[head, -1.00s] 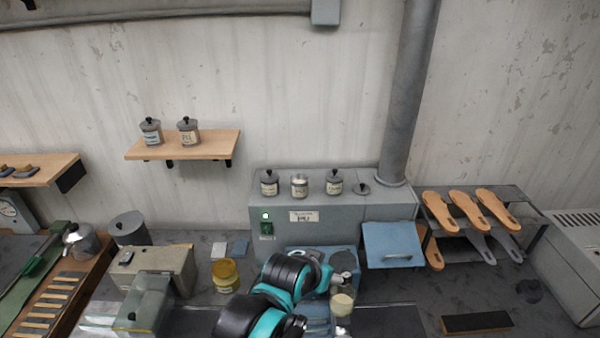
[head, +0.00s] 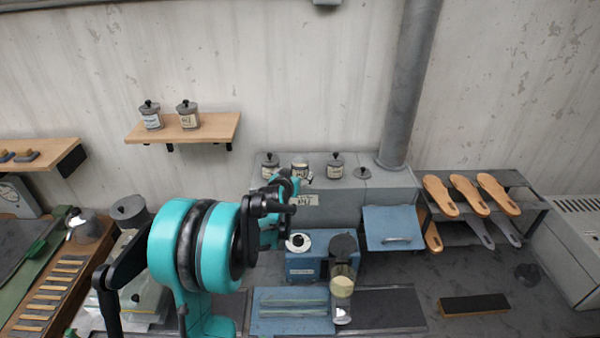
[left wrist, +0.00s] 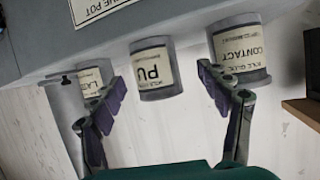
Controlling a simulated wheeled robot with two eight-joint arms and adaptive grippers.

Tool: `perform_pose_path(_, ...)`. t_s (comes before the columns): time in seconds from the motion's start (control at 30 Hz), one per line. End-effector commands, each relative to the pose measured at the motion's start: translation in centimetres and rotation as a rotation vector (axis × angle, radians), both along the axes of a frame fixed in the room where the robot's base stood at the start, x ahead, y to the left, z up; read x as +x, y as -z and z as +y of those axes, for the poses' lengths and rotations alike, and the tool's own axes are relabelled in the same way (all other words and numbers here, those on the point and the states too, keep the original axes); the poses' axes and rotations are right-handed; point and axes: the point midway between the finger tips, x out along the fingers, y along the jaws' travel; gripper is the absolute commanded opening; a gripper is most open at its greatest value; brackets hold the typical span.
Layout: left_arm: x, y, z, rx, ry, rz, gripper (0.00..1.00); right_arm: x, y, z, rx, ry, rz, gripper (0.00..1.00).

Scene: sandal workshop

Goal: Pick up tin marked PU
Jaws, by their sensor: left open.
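The tin marked PU (left wrist: 153,72) is in the middle of the left wrist view, its label upside down there. It is the middle one of three tins on the grey cabinet, partly behind my gripper in the head view (head: 300,163). My left gripper (left wrist: 161,78) is open, its purple-padded fingers spread to either side of the PU tin in the picture. I cannot tell whether they reach around it. In the head view the gripper (head: 290,183) is at the cabinet's front. My right gripper is not in view.
A tin marked CONTACT (left wrist: 240,50) and another tin (left wrist: 90,82) flank the PU tin closely. The grey cabinet (head: 385,205) also carries a loose lid (head: 362,173). Two more tins stand on the wooden wall shelf (head: 220,128).

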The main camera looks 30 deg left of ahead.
Motion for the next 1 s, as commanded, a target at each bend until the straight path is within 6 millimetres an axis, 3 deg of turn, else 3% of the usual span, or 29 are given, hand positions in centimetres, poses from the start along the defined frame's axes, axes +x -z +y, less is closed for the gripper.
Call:
perform_pose_path(0.4, 4.6, 2.3, 0.7, -0.002, 0.001, 0.0, 0.76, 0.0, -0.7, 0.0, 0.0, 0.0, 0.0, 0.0)
perform_pose_path(0.67, 4.8, 2.5, 0.8, -0.002, 0.001, 0.001, 0.76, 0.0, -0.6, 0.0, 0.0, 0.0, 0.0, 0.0)
perform_pose_path(0.77, 4.8, 2.5, 0.8, -0.002, 0.001, 0.001, 0.55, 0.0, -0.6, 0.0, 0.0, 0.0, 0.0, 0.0)
perform_pose_path(0.93, 4.8, 2.5, 0.8, -0.002, 0.001, 0.002, 0.1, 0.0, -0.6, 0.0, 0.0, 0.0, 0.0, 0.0)
perform_pose_path(1.0, 4.8, 2.4, 0.9, -0.001, 0.001, 0.0, 0.05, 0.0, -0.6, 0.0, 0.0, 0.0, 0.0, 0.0)
